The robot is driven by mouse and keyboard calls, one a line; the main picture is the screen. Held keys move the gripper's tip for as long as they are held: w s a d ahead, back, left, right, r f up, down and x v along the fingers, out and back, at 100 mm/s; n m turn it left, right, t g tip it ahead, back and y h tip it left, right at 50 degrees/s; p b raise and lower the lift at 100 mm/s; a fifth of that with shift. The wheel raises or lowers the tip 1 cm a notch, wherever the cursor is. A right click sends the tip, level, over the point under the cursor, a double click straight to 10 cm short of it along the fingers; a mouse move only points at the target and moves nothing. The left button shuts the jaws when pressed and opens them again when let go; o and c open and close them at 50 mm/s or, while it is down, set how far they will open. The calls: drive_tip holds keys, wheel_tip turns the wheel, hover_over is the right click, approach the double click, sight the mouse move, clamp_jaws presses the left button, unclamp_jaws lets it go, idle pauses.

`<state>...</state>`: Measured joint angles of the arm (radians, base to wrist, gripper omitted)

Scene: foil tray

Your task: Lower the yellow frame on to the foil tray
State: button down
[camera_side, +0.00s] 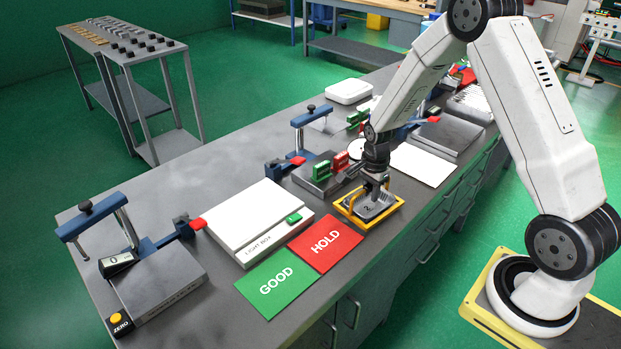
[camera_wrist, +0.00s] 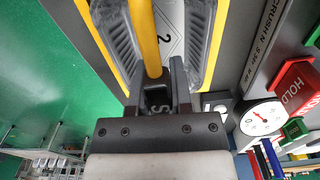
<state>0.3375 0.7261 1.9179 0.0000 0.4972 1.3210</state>
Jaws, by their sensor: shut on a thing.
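The yellow frame (camera_side: 351,217) is at the front edge of the bench in the side view, right of the red HOLD card. The grey foil tray (camera_side: 375,209) shows inside its outline. In the wrist view the tray's ribbed grey walls (camera_wrist: 202,40) and a white label with a 2 show between the frame's yellow edges. My gripper (camera_side: 374,184) is above the frame. In the wrist view my gripper (camera_wrist: 162,75) is shut on the frame's yellow bar (camera_wrist: 143,35). I cannot tell whether the frame touches the tray.
The red HOLD card (camera_side: 326,243) and green GOOD card (camera_side: 276,284) lie left of the frame. Behind them is a white light box (camera_side: 250,215). A grey block fixture (camera_side: 318,180) with green and red pieces stands close behind my gripper. A dial gauge (camera_wrist: 262,117) shows in the wrist view.

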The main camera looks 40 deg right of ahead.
drive_tip(key=shift+f, duration=0.6)
idle(0.6)
drive_tip(key=shift+c, duration=2.2)
unclamp_jaws()
drive_tip(key=shift+r, duration=0.1)
drive_tip(key=shift+r, duration=3.8)
